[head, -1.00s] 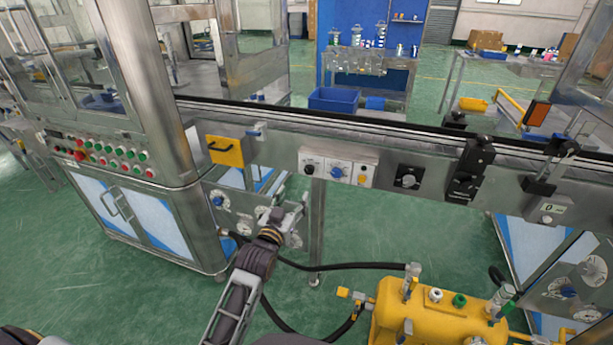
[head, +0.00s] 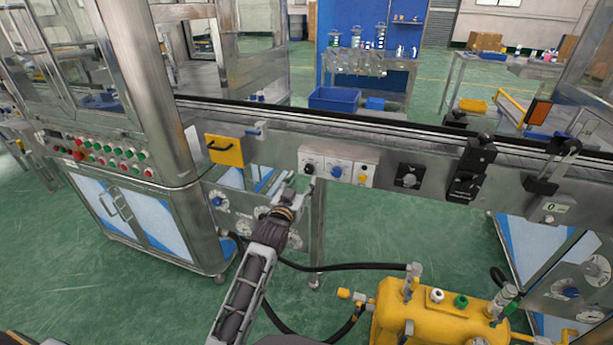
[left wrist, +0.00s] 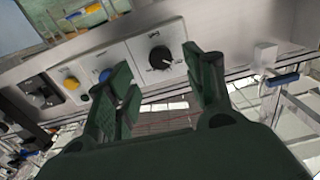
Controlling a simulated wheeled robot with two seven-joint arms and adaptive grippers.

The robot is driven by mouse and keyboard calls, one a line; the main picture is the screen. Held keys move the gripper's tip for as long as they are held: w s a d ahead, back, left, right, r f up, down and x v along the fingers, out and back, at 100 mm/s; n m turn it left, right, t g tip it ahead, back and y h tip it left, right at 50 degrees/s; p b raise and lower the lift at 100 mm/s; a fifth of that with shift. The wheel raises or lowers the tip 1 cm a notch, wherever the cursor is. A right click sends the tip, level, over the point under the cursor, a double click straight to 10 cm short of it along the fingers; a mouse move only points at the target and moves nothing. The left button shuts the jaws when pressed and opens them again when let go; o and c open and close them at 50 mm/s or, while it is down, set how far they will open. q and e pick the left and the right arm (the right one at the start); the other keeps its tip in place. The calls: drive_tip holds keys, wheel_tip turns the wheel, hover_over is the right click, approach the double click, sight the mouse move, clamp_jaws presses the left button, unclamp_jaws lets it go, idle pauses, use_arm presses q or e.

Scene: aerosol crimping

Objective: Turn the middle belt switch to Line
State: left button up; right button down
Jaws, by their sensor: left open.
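A pale switch panel (head: 338,167) is fixed to the front of the conveyor. It carries a black rotary knob (head: 309,169), a blue knob (head: 336,173) and a yellow button (head: 362,180). In the left wrist view the black knob (left wrist: 160,57) shows just beyond my left gripper (left wrist: 167,85), between its fingers; the blue knob (left wrist: 106,75) is partly hidden behind one finger. The knob labels are too small to read. My left gripper (head: 296,188) is open and empty, just below the panel and apparently apart from the knobs. My right gripper is not in view.
A black box with a grey knob (head: 408,177) sits right of the panel. A yellow handle plate (head: 224,151) is to the left. The conveyor rail (head: 420,135) runs above. A yellow tank (head: 440,312) with hoses stands below right.

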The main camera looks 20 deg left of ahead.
sight(308, 171)
use_arm(q)
drive_tip(key=shift+w+b, duration=0.3)
drive_tip(key=shift+w, duration=2.45)
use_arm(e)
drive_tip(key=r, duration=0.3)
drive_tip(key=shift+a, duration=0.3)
use_arm(q)
drive_tip(key=shift+c, duration=0.3)
drive_tip(key=c, duration=1)
drive_tip(key=shift+o, duration=0.2)
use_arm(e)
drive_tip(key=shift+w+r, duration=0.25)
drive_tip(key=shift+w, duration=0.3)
